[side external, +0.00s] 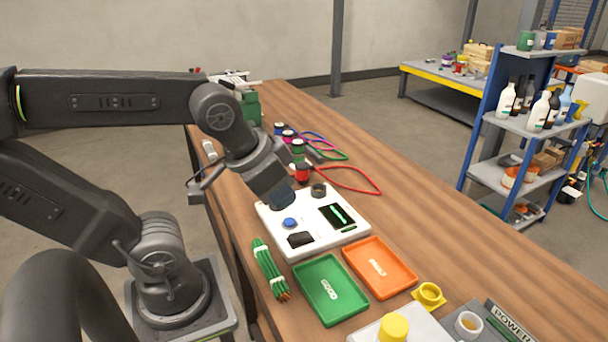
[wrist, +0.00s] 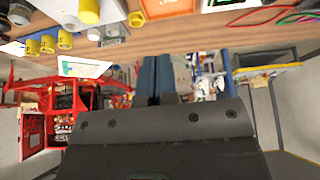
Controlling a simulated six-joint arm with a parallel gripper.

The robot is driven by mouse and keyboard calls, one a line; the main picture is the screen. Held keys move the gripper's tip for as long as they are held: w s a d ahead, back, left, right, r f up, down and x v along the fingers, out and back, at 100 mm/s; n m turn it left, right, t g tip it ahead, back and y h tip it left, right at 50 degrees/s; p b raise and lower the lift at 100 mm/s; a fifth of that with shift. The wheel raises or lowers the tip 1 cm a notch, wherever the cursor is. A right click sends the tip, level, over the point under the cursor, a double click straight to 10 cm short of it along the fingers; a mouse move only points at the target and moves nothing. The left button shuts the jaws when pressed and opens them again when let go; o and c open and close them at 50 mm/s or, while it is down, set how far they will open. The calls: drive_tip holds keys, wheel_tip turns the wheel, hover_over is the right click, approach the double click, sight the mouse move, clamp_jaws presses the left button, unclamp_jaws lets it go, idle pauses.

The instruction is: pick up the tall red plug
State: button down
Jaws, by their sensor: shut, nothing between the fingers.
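A red plug (side external: 302,174) with a dark top stands upright on the bench in the side external view, behind the white panel (side external: 348,243) and beside a looped red cable (side external: 352,181). My gripper (side external: 282,203) is over the back left part of the white panel, a little nearer the camera than the plug. It is not holding the plug. In the wrist view my gripper's two fingers (wrist: 156,58) lie together with nothing between them. The red plug cannot be made out in the wrist view.
Green, magenta and blue plugs (side external: 288,135) with cables stand behind the red one. A green tray (side external: 312,304), an orange tray (side external: 397,273) and a green cable bundle (side external: 266,266) lie in front. Bare wooden bench (side external: 430,240) lies to the right.

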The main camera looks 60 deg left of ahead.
drive_tip(key=c, duration=1.8)
unclamp_jaws()
drive_tip(key=o, duration=1.4)
